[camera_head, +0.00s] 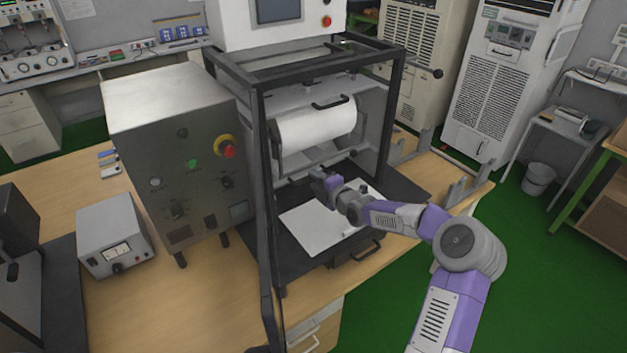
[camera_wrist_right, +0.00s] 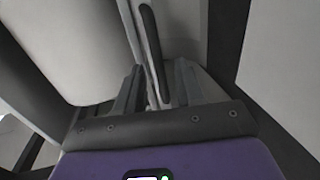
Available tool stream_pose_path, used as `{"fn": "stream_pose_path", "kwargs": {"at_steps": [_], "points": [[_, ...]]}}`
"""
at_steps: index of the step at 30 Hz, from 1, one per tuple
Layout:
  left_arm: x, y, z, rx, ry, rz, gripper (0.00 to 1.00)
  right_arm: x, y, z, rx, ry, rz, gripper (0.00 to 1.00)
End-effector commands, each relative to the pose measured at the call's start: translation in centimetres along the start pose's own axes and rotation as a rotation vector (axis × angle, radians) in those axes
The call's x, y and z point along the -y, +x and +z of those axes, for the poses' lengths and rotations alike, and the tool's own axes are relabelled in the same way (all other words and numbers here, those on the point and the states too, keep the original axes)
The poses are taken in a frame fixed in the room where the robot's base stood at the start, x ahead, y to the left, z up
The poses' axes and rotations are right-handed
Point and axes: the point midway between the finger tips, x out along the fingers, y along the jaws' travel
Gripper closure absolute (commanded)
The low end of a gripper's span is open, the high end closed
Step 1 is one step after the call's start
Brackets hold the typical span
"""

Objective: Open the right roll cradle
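A white roll (camera_head: 315,125) lies across the inside of a black-framed machine in the head view. A grey cradle (camera_head: 318,156) runs below and in front of it, with brackets at its ends. My right gripper (camera_head: 322,178) is low in the machine, just below the cradle and above a white sheet. In the right wrist view, its fingers (camera_wrist_right: 159,70) are apart. A light grey bar (camera_wrist_right: 132,22) with a black strip (camera_wrist_right: 151,50) shows between and beyond them; contact cannot be told. The large white curved surface at left looks like the roll (camera_wrist_right: 65,45). My left gripper is out of view.
Black frame posts (camera_head: 263,190) stand around the opening. A black handle (camera_head: 331,103) shows at the roll's upper edge. The white sheet (camera_head: 318,228) lies on a dark base. A metal control box (camera_head: 185,150) stands to the left. Bench space in front is clear.

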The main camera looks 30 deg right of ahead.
Motion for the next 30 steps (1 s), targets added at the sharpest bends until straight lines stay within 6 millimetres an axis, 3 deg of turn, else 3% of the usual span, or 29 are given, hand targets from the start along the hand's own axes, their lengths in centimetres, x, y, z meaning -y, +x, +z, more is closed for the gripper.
{"fn": "stream_pose_path", "kwargs": {"at_steps": [6, 14, 21, 30], "points": [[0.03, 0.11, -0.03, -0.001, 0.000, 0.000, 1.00, -0.01, 1.44, -0.02, 0.000, 0.000, 0.000, 0.63], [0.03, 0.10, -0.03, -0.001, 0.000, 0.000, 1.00, -0.01, 1.51, -0.03, 0.000, 0.000, -0.001, 0.63], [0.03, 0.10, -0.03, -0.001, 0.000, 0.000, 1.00, -0.01, 1.49, -0.02, 0.000, 0.000, -0.001, 1.00], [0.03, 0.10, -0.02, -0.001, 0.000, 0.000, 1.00, -0.02, 1.48, -0.01, 0.000, 0.000, 0.000, 1.00]]}}
